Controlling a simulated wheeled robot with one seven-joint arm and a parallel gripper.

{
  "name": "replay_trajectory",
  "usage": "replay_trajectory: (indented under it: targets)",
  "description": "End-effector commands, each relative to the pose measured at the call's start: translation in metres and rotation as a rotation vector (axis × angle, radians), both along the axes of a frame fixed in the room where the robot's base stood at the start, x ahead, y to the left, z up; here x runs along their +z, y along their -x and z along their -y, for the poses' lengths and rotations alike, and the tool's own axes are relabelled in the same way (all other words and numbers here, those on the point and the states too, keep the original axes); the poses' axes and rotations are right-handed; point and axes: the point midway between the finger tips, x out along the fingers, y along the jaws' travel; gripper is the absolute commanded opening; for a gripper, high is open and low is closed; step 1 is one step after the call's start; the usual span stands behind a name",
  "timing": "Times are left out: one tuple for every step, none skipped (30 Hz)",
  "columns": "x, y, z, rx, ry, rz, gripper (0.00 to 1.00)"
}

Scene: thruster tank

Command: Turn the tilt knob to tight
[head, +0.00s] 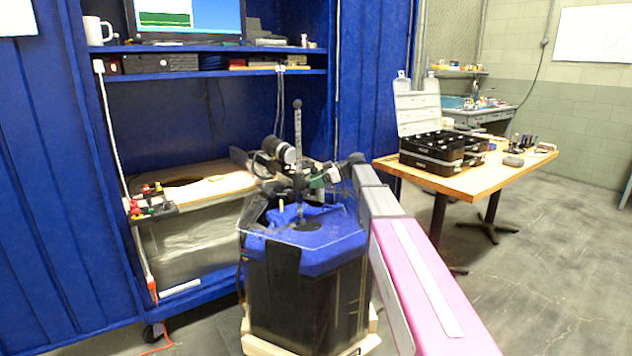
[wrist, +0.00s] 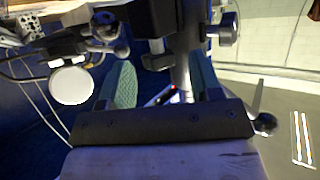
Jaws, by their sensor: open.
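A blue-topped dark tank (head: 304,242) stands in front of the blue cabinet. On it is a dark clamp assembly with a vertical post (head: 298,130) and a dark cylinder with a pale band (head: 280,150). My gripper (head: 335,172) is at the right side of this assembly. In the wrist view its two green-grey fingers are apart, and my gripper (wrist: 162,74) has dark clamp parts and a metal post (wrist: 181,75) between or just beyond them. Several dark knobs show there, one at upper right (wrist: 226,30). I cannot tell which is the tilt knob, or whether a finger touches it.
A wooden table (head: 470,178) with a black open case (head: 432,150) stands at right. A shelf with red and black connectors (head: 150,202) is at left. A white disc (wrist: 71,85) shows left of my fingers. Open floor lies at lower right.

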Motion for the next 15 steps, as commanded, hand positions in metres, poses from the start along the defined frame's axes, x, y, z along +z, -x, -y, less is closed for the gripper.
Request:
replay_trajectory:
  targets:
    - [-0.0003,0.0,-0.0006,0.0,0.0,0.0,0.58]
    - [-0.0003,0.0,-0.0007,0.0,0.0,0.0,0.58]
    - [-0.0002,-0.0001,-0.0008,0.0,0.0,0.0,0.58]
    - [-0.0002,-0.0001,-0.0007,0.0,0.0,0.0,0.58]
    - [-0.0001,-0.0001,-0.0006,0.0,0.0,0.0,0.58]
    - [-0.0001,0.0,-0.0006,0.0,0.0,0.0,0.58]
    - [-0.0001,0.0,-0.0006,0.0,0.0,0.0,0.58]
    - [-0.0001,0.0,-0.0005,0.0,0.0,0.0,0.49]
    - [-0.0001,0.0,-0.0005,0.0,0.0,0.0,0.35]
    - [-0.0001,0.0,-0.0005,0.0,0.0,0.0,0.26]
    - [0.0,0.0,-0.0005,0.0,0.0,0.0,0.16]
    - [-0.0001,0.0,-0.0004,0.0,0.0,0.0,0.09]
    - [-0.0001,0.0,-0.0004,0.0,0.0,0.0,0.09]
    - [0.0,0.0,-0.0004,0.0,0.0,0.0,0.09]
    - [0.0,0.0,-0.0004,0.0,0.0,0.0,0.09]
